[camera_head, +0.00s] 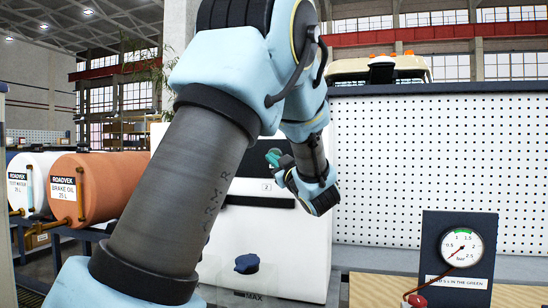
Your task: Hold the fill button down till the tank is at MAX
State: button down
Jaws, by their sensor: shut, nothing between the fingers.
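My gripper (282,164) is at the end of my arm, near the middle of the view, in front of a white cabinet (277,254). It points away to the left and looks shut and empty. A small teal part (273,157) shows at its tip; I cannot tell if it is a fingertip or a thing behind it. A clear tank (222,296) with a dark blue cap (247,263) and a MAX mark stands at the bottom, partly cut off. Its liquid level cannot be read. I cannot make out the fill button; my arm covers much of the cabinet.
A gauge board (458,268) with a round dial (462,248) stands on a wooden bench (376,290) at the right, by a red knob (417,300). A white pegboard (420,160) is behind. An orange brake oil drum (97,188) and a white drum (33,180) lie at left.

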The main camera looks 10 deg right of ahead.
jog(key=shift+w, duration=0.15)
dwell(0.5)
jog(key=shift+w+d, duration=0.2)
jog(key=shift+w+d, duration=0.25)
jog(key=shift+w, duration=0.2)
dwell(0.9)
jog(key=shift+s+b, duration=0.15)
jog(key=shift+b, duration=0.15)
dwell(1.6)
jog(key=shift+s+a+b, duration=0.3)
jog(key=shift+s+a, duration=0.1)
jog(key=shift+s, duration=0.25)
jog(key=shift+s, duration=0.1)
jog(key=s+a, duration=0.1)
jog(key=s, duration=0.1)
jog(key=s+a+b, duration=0.1)
jog(key=s, duration=0.1)
jog(key=shift+s+a, duration=0.1)
jog(key=shift+a, duration=0.1)
jog(key=shift+s, duration=0.1)
